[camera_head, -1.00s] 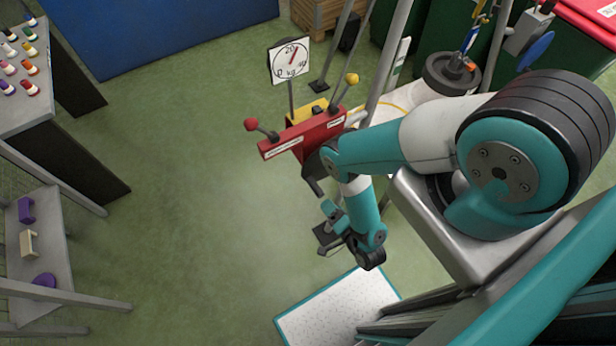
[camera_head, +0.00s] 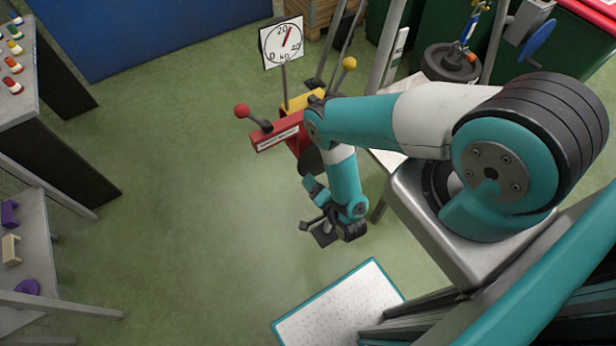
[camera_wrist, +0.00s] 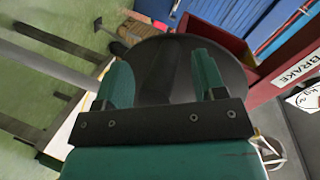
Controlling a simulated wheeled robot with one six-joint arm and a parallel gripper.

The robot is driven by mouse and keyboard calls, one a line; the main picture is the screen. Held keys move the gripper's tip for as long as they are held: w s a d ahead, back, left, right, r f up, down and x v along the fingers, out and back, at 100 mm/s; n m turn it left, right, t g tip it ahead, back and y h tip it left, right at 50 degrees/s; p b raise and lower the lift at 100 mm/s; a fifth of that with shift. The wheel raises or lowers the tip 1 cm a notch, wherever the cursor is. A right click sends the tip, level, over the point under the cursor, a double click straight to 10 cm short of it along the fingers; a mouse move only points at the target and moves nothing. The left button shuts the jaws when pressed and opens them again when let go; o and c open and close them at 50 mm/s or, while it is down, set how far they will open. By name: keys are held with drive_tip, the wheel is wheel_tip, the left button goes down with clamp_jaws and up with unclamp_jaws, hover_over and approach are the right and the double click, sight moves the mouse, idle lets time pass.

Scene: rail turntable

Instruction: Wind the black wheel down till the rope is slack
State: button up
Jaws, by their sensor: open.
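I cannot tell whether the wheel rests on something. A blue handwheel (camera_head: 539,40) is right of it, by a grey box (camera_head: 527,18). In the wrist view my gripper's fingers (camera_wrist: 163,75) stand apart before a large dark rounded shape (camera_wrist: 175,65) I cannot identify.
A kg dial (camera_head: 282,43) stands behind. Green floor left of my gripper is clear.

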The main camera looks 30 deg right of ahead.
clamp_jaws()
drive_tip(key=shift+d+f+n+h+b, duration=0.3)
drive_tip(key=shift+d+f+n+b, duration=0.1)
drive_tip(key=shift+f+n+b, duration=0.35)
drive_tip(key=shift+d+f+n, duration=0.1)
drive_tip(key=shift+n, duration=0.15)
drive_tip(key=shift+s+d+f+b, duration=0.1)
drive_tip(key=shift+b, duration=0.2)
drive_tip(key=shift+d+f+n+h+b, duration=0.5)
drive_tip(key=shift+d+f+n+b, duration=0.15)
drive_tip(key=shift+n, duration=0.25)
drive_tip(key=shift+r, duration=0.1)
drive_tip(key=shift+d+f+n+h+b, duration=0.45)
drive_tip(key=shift+d+n+b, duration=0.3)
drive_tip(key=shift+n, duration=0.25)
